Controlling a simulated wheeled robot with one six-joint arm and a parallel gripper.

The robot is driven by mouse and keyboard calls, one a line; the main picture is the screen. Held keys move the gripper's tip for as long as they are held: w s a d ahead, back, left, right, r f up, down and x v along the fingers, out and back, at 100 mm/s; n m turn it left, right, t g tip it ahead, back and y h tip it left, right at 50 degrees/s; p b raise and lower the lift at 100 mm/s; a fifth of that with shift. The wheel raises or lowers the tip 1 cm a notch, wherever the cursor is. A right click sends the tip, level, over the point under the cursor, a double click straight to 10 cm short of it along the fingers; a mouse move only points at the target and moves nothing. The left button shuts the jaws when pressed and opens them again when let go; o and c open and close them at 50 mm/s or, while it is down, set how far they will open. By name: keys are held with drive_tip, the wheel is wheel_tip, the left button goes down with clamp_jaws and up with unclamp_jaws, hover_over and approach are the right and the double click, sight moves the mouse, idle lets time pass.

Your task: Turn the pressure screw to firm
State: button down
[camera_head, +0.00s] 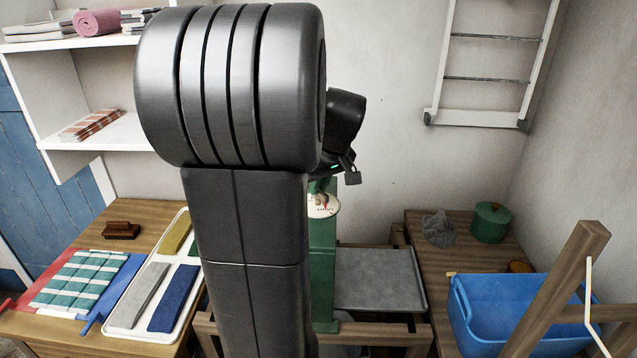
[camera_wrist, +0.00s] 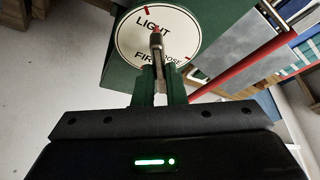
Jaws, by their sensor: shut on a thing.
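The round cream dial (camera_wrist: 178,38) of the pressure screw carries the words LIGHT, FIRM and LOOSE and red marks at its edge. It sits on a green housing (camera_wrist: 225,20), and the dial also shows in the head view (camera_head: 324,206). A slim metal handle (camera_wrist: 157,43) with a red tip stands over the dial's middle, the tip by the end of the word LIGHT. My gripper (camera_wrist: 159,78) is shut on this handle, one finger on each side. In the head view my arm hides most of the gripper and part of the dial.
A green post (camera_head: 322,265) stands beside a grey plate (camera_head: 380,278). At right are a blue tub (camera_head: 490,310), a green canister (camera_head: 490,222) and a grey cloth (camera_head: 438,229). A white tray (camera_head: 183,255) with coloured folded cloths lies at left.

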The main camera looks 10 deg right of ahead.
drive_tip(key=n+y, duration=0.1)
drive_tip(key=n, duration=0.2)
drive_tip(key=shift+d+n+g, duration=0.15)
drive_tip(key=shift+n+g, duration=0.15)
drive_tip(key=shift+g, duration=0.1)
drive_tip(key=n+g+y, duration=0.1)
drive_tip(key=n, duration=0.2)
drive_tip(key=shift+w+n, duration=0.15)
drive_tip(key=shift+n, duration=0.15)
drive_tip(key=n+g, duration=0.1)
drive_tip(key=n, duration=0.2)
drive_tip(key=n+g, duration=0.1)
drive_tip(key=n, duration=0.2)
drive_tip(key=shift+w+n+g+y+p, duration=0.15)
drive_tip(key=shift+n+g+y+p, duration=0.15)
drive_tip(key=shift+y+p, duration=0.1)
drive_tip(key=n+g, duration=0.1)
drive_tip(key=n, duration=0.2)
drive_tip(key=n+g+p, duration=0.1)
drive_tip(key=n, duration=0.2)
drive_tip(key=shift+w+r, duration=0.1)
drive_tip(key=shift+w, duration=0.05)
drive_tip(key=n+g+h+p, duration=0.1)
drive_tip(key=n, duration=0.2)
drive_tip(key=shift+n, duration=0.4)
drive_tip(key=shift+w+n+g+h+p, duration=0.1)
drive_tip(key=shift+n+g+h+p, duration=0.55)
drive_tip(key=shift+n, duration=1.25)
